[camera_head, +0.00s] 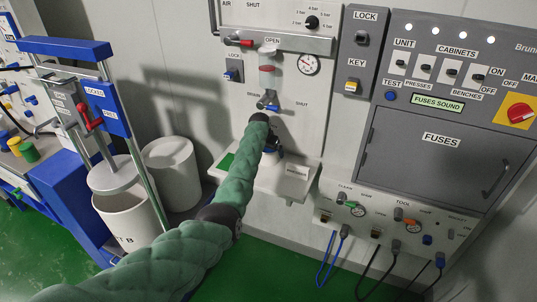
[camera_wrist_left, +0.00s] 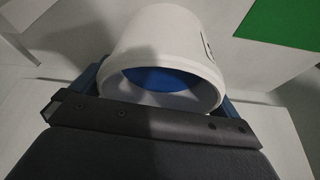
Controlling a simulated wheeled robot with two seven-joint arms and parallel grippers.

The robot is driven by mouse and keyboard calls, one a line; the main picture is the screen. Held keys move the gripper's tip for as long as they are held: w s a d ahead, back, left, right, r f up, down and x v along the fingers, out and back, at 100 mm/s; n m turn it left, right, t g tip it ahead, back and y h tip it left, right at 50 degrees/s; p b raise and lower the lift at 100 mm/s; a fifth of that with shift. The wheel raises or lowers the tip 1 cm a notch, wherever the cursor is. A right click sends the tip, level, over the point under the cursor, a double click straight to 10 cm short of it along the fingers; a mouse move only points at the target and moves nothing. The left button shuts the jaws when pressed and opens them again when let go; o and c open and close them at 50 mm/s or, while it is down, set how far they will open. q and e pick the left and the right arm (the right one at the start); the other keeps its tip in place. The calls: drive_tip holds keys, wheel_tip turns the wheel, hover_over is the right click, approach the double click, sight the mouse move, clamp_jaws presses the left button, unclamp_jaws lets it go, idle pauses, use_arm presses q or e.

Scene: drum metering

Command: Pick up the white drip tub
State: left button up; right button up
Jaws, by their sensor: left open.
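The white drip tub (camera_wrist_left: 168,38) shows large in the left wrist view, its round mouth toward the camera and blue visible inside. My left gripper (camera_wrist_left: 155,100) is open, with blue finger parts at both sides of the tub; I cannot tell whether they touch it. In the head view my left gripper (camera_head: 271,147) is over the white shelf (camera_head: 256,182) below the drain valve (camera_head: 268,102). The tub is mostly hidden there by my gripper and green-sleeved arm. My right gripper is not in view.
A green patch (camera_head: 226,162) and a label plate (camera_head: 297,171) are on the shelf. The fuse cabinet (camera_head: 436,150) and a tool panel (camera_head: 395,222) with hanging cables stand right. A blue press frame (camera_head: 65,48) and white drums (camera_head: 172,172) stand left.

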use_arm(q)
drive_tip(key=shift+w+f, duration=0.1)
drive_tip(key=shift+f, duration=0.05)
drive_tip(key=c, duration=0.9)
